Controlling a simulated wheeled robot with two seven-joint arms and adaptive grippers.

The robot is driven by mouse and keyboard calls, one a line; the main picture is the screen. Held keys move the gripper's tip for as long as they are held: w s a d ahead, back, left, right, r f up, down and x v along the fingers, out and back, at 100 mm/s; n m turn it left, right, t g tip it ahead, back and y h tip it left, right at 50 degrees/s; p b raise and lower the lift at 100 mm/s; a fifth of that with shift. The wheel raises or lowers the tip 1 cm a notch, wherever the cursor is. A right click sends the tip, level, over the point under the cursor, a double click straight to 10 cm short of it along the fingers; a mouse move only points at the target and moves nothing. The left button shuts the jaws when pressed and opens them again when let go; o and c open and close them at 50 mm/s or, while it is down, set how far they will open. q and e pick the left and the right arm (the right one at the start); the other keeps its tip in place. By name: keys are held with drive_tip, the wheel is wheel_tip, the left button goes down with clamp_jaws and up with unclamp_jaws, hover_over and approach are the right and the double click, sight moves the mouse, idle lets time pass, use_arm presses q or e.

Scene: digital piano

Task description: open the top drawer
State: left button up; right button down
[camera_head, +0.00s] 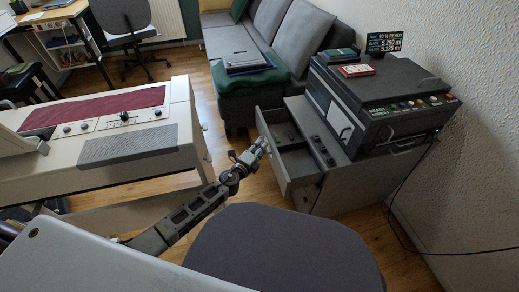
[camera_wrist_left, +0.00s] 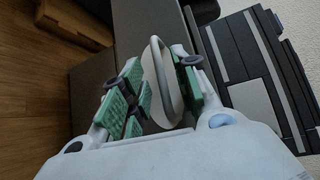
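The top drawer (camera_head: 272,152) of the grey cabinet (camera_head: 345,185) is pulled out, and its inside shows in the head view. My left gripper (camera_head: 258,150) is at the outer face of the drawer front. The exact contact is partly hidden. My right gripper is not in view.
A dark printer (camera_head: 385,100) stands on the cabinet. A grey sofa (camera_head: 265,50) is behind, a white digital piano (camera_head: 120,140) at left. A dark chair seat (camera_head: 285,250) is in front, below my left arm. Wooden floor (camera_head: 240,135) shows between piano and cabinet.

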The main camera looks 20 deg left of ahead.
use_arm(q)
drive_tip(key=shift+s, duration=0.1)
drive_tip(key=v, duration=1.1)
drive_tip(key=shift+s+r, duration=0.2)
drive_tip(key=shift+s, duration=0.15)
idle(0.6)
drive_tip(key=shift+a, duration=0.15)
